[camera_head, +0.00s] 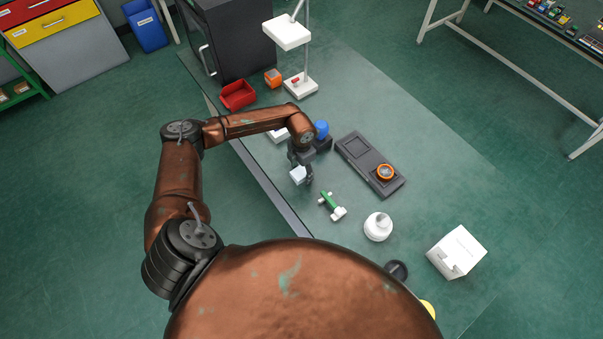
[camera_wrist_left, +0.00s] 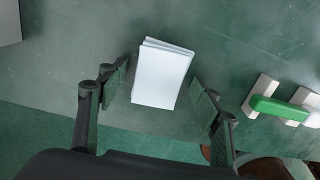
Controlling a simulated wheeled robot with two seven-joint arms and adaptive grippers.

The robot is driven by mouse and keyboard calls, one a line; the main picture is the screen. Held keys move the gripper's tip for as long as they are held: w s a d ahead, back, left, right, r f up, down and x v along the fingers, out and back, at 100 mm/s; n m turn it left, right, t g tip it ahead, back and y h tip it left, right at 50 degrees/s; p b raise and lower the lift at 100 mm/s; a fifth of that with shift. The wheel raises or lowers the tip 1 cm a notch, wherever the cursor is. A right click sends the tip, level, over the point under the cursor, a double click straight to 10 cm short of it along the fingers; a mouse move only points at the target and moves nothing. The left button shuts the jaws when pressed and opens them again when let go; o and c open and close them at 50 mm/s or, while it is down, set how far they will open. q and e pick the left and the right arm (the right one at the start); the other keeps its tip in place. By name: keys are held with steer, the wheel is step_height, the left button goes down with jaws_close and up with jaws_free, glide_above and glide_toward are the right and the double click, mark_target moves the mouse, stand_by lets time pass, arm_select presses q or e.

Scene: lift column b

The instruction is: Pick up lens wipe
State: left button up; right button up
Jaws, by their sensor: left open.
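The lens wipe looks like a small stack of white sheets (camera_wrist_left: 162,75), lying on the green-grey bench top in the left wrist view. In the head view it is a pale patch (camera_head: 298,175) at my left gripper's fingers. My left gripper (camera_head: 303,172) points down over the bench. Its fingers are open, one on each side of the stack, with a gap visible on both sides in the left wrist view. I cannot tell how high the fingertips are above the bench. My right gripper is not in view.
A green-and-white tool (camera_head: 331,206) lies close to the gripper; it also shows in the left wrist view (camera_wrist_left: 277,107). A dark tray (camera_head: 357,148) holds an orange round part (camera_head: 385,173). A white bottle (camera_head: 378,227), white box (camera_head: 457,252), blue-topped item (camera_head: 321,130) and red bin (camera_head: 238,95) stand around.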

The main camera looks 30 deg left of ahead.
arm_select(q)
steer(key=shift+c, duration=0.4)
steer(key=c, duration=0.7)
steer(key=shift+c, duration=0.2)
